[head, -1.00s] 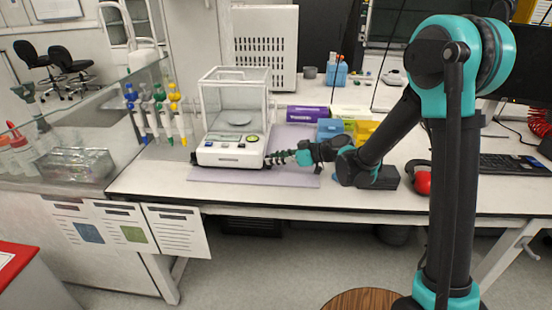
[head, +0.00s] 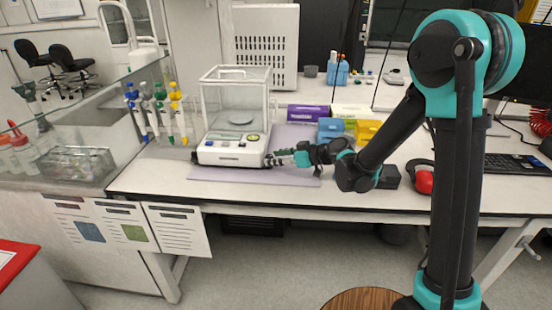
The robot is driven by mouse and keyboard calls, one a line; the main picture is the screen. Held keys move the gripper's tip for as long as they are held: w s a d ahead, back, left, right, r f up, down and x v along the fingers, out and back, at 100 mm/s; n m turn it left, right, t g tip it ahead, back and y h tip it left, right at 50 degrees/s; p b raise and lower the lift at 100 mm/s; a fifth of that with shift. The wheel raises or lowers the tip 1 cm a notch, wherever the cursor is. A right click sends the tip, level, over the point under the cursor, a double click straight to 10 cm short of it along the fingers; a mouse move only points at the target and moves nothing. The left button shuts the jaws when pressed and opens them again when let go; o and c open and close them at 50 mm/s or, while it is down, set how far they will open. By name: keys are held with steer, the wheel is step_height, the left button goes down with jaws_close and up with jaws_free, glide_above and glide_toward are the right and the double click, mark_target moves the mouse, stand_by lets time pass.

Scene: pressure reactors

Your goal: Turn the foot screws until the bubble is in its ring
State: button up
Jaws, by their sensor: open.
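A white analytical balance (head: 228,152) with a clear glass draft shield (head: 236,95) stands on a lilac mat (head: 300,174) at the left of the bench. Its round weighing pan shows inside the glass. A small yellow-green round spot (head: 253,137), which may be the bubble level, is on the front panel; the bubble itself is too small to make out. My gripper (head: 274,159) is at the balance's lower right front corner, open, its fingers close to the base there. The foot screw at that corner is hidden or too small to tell, as is any contact.
Pipettes on a stand (head: 160,112) are left of the balance. Blue (head: 331,128) and yellow (head: 367,131) boxes and a purple box (head: 306,114) are behind my forearm. A red and black object (head: 423,178) and a keyboard (head: 513,164) are to the right.

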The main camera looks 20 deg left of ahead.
steer(key=v, duration=1.2)
